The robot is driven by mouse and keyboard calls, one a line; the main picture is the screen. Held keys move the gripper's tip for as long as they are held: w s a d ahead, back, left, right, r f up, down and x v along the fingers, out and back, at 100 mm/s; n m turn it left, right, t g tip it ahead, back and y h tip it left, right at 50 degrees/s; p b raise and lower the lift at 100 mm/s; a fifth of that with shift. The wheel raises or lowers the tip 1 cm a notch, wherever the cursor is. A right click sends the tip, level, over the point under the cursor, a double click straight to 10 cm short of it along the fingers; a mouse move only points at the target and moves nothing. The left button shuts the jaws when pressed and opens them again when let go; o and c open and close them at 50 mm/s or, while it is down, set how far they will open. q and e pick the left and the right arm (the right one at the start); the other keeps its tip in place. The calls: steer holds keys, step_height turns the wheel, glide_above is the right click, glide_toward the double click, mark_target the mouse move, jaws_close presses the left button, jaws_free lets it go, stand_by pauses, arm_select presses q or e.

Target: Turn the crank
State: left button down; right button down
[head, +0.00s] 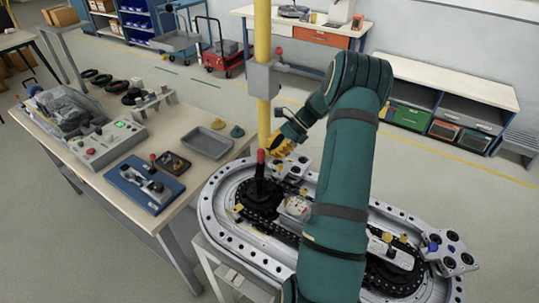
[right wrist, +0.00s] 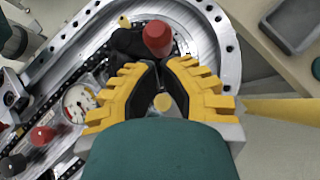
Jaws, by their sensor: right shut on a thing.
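The crank's upright handle with a red grip (head: 261,157) stands on a black toothed wheel at the left end of the oval ring track (head: 212,205). My right gripper (head: 276,148), with yellow fingers, is at the handle, coming from its right side. In the right wrist view the fingertips of the right gripper (right wrist: 161,68) are drawn close together, and the red grip (right wrist: 157,38) shows right at them. The gripper is shut on the crank handle; the exact contact is partly hidden by the fingers. My left gripper is not in view.
A workbench (head: 75,155) on the left holds a grey tray (head: 208,143), a blue fixture (head: 145,186) and a control box. A yellow post (head: 263,60) rises close behind the handle. A gauge (right wrist: 78,103) and red knobs sit inside the track.

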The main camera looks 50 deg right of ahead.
mark_target(261, 149)
steer(key=v, duration=0.9)
steer(key=c, duration=1.2)
jaws_free()
steer(key=shift+s+d+r, duration=0.1)
steer(key=shift+d, duration=0.1)
steer(key=o, duration=0.4)
steer(key=w+a+n+g, duration=0.1)
steer(key=w+a+r+n+g+b, duration=0.1)
steer(key=n, duration=0.1)
steer(key=w+n+g+b, duration=0.1)
steer(key=shift+w+a+r+n+h, duration=0.3)
steer(key=shift+w+a+n+h, duration=0.1)
steer(key=shift+o, duration=0.2)
steer(key=w+a+r+n+g+h+b, duration=0.2)
steer(key=w+r+n+g+h, duration=0.1)
steer(key=w+r+n, duration=0.15)
steer(key=b+x, duration=0.1)
steer(key=x, duration=0.8)
steer(key=s+b+x, duration=0.1)
steer(key=x, duration=0.4)
steer(key=shift+s+a+f+b, duration=0.1)
steer(key=shift+a+f+b, duration=0.1)
steer(key=shift+f+b, duration=0.1)
jaws_close()
